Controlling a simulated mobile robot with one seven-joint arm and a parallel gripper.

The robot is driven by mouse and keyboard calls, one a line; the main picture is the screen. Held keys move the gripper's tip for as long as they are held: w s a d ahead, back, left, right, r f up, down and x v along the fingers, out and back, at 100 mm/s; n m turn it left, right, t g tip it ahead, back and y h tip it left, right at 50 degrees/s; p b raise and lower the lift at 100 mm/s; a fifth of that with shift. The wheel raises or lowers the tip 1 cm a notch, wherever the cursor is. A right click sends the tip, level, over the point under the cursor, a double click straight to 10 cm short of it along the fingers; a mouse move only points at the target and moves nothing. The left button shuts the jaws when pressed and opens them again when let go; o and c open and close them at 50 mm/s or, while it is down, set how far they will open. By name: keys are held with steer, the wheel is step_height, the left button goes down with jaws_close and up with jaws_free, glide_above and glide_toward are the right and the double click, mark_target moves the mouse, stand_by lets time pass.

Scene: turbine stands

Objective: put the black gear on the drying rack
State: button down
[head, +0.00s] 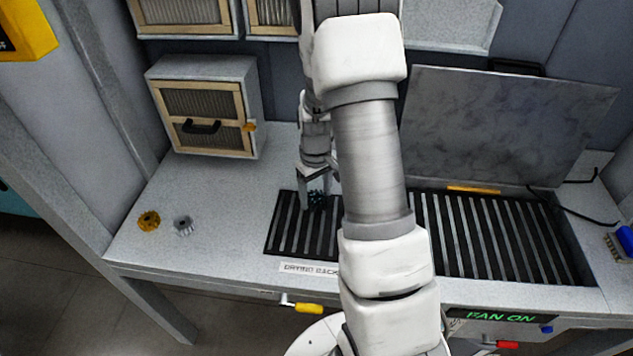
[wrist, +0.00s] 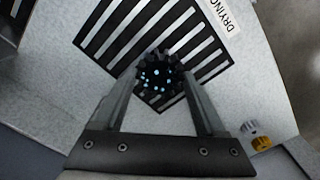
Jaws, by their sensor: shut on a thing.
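The black gear (wrist: 158,76) is between the fingertips of my gripper (wrist: 160,84) in the wrist view, and my gripper is shut on it. In the head view the dark gear (head: 316,198) shows under my gripper (head: 317,190), over the upper left part of the drying rack (head: 271,240). The rack is a black slatted panel, labelled at its front edge, and it also shows in the wrist view (wrist: 118,40). I cannot tell whether the gear touches the slats. My arm hides the rack's right part in the head view.
A yellow gear (head: 149,220) and a grey gear (head: 184,225) lie on the bench at left. A small cabinet (head: 205,108) stands at the back left. A second slatted area (head: 490,235) with a raised grey panel (head: 505,125) is at right. The bench between gears and rack is clear.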

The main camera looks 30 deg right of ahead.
steer(key=shift+d+f, duration=0.15)
steer(key=shift+d, duration=0.15)
step_height(320, 180, down, 8)
steer(key=b, duration=0.6)
steer(key=shift+f+b, duration=0.3)
steer(key=shift+f, duration=0.05)
jaws_free()
steer(key=shift+a, duration=0.1)
steer(key=shift+r, duration=0.1)
steer(key=shift+r+p, duration=2.2)
steer(key=shift+r, duration=1.25)
